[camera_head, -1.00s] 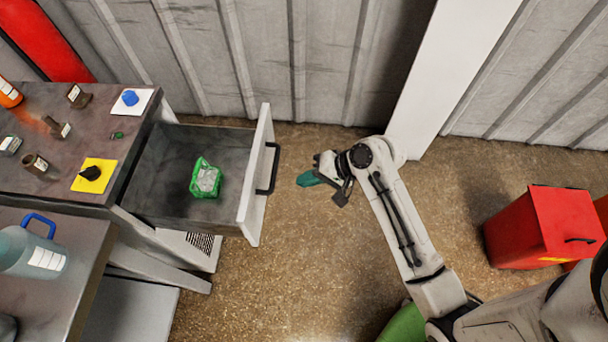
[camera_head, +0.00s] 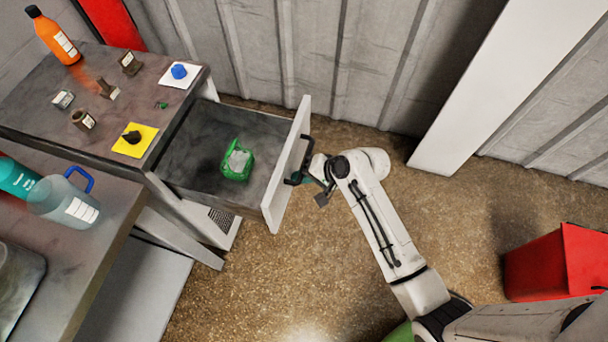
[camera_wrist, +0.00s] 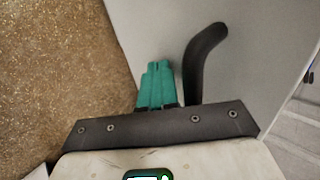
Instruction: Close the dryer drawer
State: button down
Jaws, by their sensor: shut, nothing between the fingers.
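The dryer drawer (camera_head: 205,142) is pulled out from the dark-topped bench at the left. A green item with a grey-white top (camera_head: 237,160) lies inside it. The drawer's white front panel (camera_head: 287,165) faces my arm and carries a black handle (camera_head: 303,162). The handle also shows in the wrist view (camera_wrist: 203,60), just right of the fingers. My gripper (camera_head: 314,176), with teal fingers, is shut and empty, close at the drawer front beside the handle. The fingers (camera_wrist: 157,85) point toward the white panel; I cannot tell whether they touch it.
The bench top (camera_head: 60,115) holds an orange bottle (camera_head: 53,35), a yellow pad (camera_head: 135,141), a white pad (camera_head: 178,75) and small dark parts. A nearer table holds a jug (camera_head: 65,200). A red bin (camera_head: 556,262) stands at right. Open floor lies before the drawer.

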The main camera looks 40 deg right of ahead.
jog(key=w+a+b, duration=0.2)
jog(key=w+a, duration=0.3)
jog(key=w, duration=0.2)
jog(key=w+a+b, duration=0.2)
jog(key=w+a, duration=0.4)
jog(key=w, duration=0.2)
jog(key=w+a+b, duration=0.3)
jog(key=w+a, duration=0.2)
jog(key=w, duration=0.2)
jog(key=shift+w+a+f, duration=0.1)
jog(key=shift+w+a, duration=0.1)
jog(key=shift+w, duration=0.05)
jog(key=shift+w+a+b, duration=0.3)
jog(key=shift+w, duration=0.15)
jog(key=shift+w+r, duration=0.1)
jog(key=shift+r, duration=0.2)
jog(key=shift+a, duration=0.1)
jog(key=shift+r, duration=0.1)
